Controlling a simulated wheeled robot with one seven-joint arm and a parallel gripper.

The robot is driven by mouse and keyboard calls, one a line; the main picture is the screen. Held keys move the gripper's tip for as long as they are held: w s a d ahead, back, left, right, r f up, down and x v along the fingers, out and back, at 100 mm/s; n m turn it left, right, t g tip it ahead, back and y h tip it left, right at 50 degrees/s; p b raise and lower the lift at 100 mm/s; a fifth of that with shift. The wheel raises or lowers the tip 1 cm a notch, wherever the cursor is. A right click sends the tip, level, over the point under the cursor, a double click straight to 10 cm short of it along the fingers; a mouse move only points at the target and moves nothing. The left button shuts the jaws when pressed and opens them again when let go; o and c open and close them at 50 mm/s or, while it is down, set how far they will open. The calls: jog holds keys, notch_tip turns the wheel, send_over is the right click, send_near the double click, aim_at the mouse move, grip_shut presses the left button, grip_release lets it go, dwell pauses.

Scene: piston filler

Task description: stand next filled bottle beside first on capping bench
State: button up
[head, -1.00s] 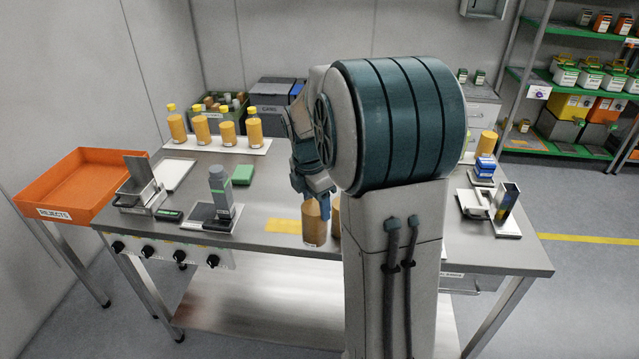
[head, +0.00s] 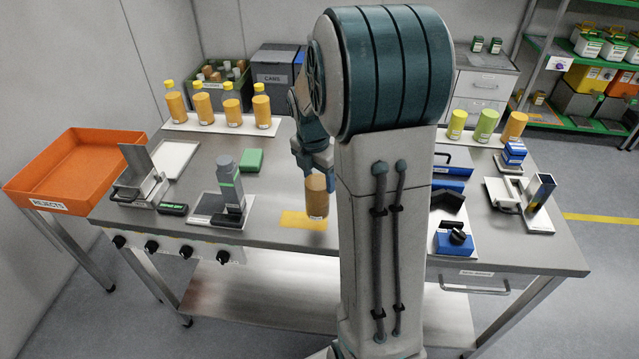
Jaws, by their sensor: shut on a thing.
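My gripper (head: 318,172) points down and is shut on the top of an amber filled bottle (head: 317,198), upright at the middle of the steel bench (head: 275,228). The bottle's base is close to the right end of a yellow patch (head: 300,220) on the bench; I cannot tell if it touches the surface. No other amber bottle shows beside it; my arm hides the bench just to the right. Several amber bottles with yellow caps (head: 232,111) stand in a row on a white strip (head: 185,124) at the back left.
An orange rejects tray (head: 75,165) is at the left. A grey device (head: 230,190) and a green block (head: 252,160) stand left of the bottle. Yellow, green and orange cylinders (head: 486,127) and blue fixtures (head: 455,238) are right of my arm.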

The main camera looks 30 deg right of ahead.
jog(key=shift+f, duration=2.2)
jog(key=shift+f, duration=0.2)
jog(key=o, duration=1.7)
jog(key=shift+r, duration=0.15)
